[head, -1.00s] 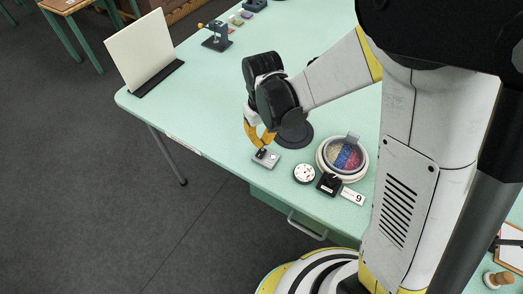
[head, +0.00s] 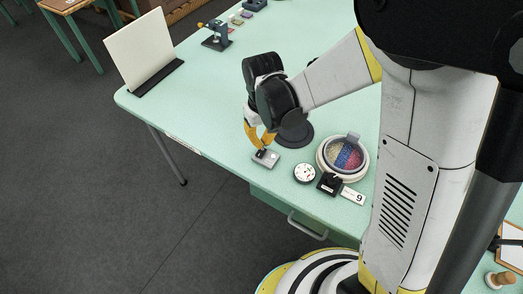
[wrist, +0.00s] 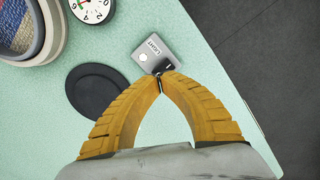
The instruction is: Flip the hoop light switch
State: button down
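The hoop light switch is a small grey box (head: 265,158) near the table's front edge. In the wrist view the box (wrist: 181,48) reads "LIGHT" and has a round white spot and a small dark lever (wrist: 163,68). My gripper (head: 266,144) points down at it. In the wrist view its yellow fingers (wrist: 160,79) meet at their tips, at the lever, partly hiding it. I see nothing clearly gripped. The round hoop (head: 344,155) holds coloured fabric in a pale ring, right of the switch.
A dark disc (wrist: 94,91) lies beside my fingers. A white board (head: 140,52) stands at the far left. The table's middle left is clear.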

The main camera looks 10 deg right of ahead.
aim_at(262, 150)
jog(key=shift+f+b, duration=1.55)
jog(key=shift+f, duration=0.3)
dwell(0.6)
jog(key=shift+r, duration=0.2)
jog(key=shift+r+p, duration=2.6)
jog(key=shift+r, duration=0.75)
jog(key=shift+d+r, duration=0.1)
jog(key=shift+r, duration=0.1)
jog(key=s+d+r+m+t, duration=0.2)
jog(key=s+d+r, duration=0.3)
jog(key=r, duration=0.3)
jog(key=s+d+r+m+t, duration=0.2)
jog(key=s+d+r+t, duration=0.3)
jog(key=d+r, duration=0.3)
jog(key=shift+s+d, duration=0.15)
jog(key=shift+s, duration=0.25)
